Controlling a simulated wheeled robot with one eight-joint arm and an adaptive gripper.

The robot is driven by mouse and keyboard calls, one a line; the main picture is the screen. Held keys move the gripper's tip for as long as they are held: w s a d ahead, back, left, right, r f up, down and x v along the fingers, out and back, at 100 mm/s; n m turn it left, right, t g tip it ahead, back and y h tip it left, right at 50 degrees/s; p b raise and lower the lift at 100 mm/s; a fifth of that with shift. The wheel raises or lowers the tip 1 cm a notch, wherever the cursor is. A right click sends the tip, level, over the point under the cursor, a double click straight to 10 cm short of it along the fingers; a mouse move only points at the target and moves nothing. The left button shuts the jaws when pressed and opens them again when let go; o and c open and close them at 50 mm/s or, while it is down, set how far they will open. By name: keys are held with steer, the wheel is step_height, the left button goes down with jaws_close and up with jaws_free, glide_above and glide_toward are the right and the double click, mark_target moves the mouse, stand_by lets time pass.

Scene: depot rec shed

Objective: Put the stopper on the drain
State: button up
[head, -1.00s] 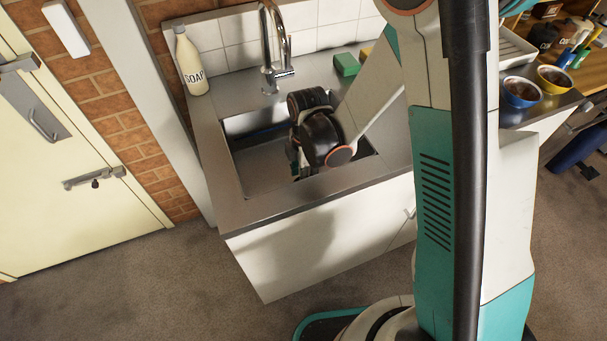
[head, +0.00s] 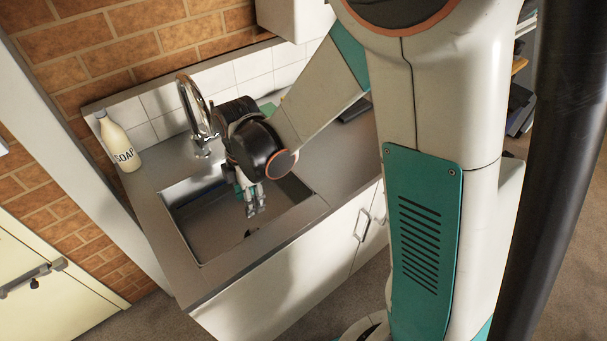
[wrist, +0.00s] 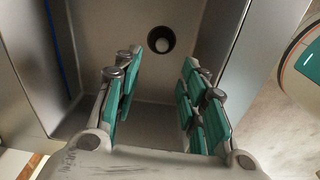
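The steel sink (head: 188,222) is set in the counter, and its basin also shows in the wrist view (wrist: 140,14). The drain (wrist: 161,40) is a dark round hole in the basin floor with a pale round centre. I cannot tell whether that centre is the stopper or the inside of the drain. A small dark spot on the basin floor in the head view looks like the drain (head: 248,233). I make out no separate stopper. My gripper (wrist: 155,90) points down over the basin, its teal-padded fingers apart with nothing between them. It also shows in the head view (head: 257,210).
The tap (head: 196,115) rises behind the sink, close to my wrist. A soap bottle (head: 120,142) stands at the back left of the counter (head: 155,185). A green block (head: 268,108) lies behind my arm. The counter's front strip is clear.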

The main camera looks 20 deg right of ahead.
steer(key=s+d+r+m+t, duration=0.3)
steer(key=s+d+r+m, duration=0.3)
steer(key=r+m, duration=0.3)
steer(key=s+d+r+m+t, duration=0.4)
steer(key=s+d+r+m, duration=0.3)
steer(key=r+m, duration=0.2)
steer(key=shift+r+m+h, duration=0.15)
steer(key=shift+m+h, duration=0.15)
steer(key=shift+m, duration=0.8)
steer(key=shift+s, duration=0.1)
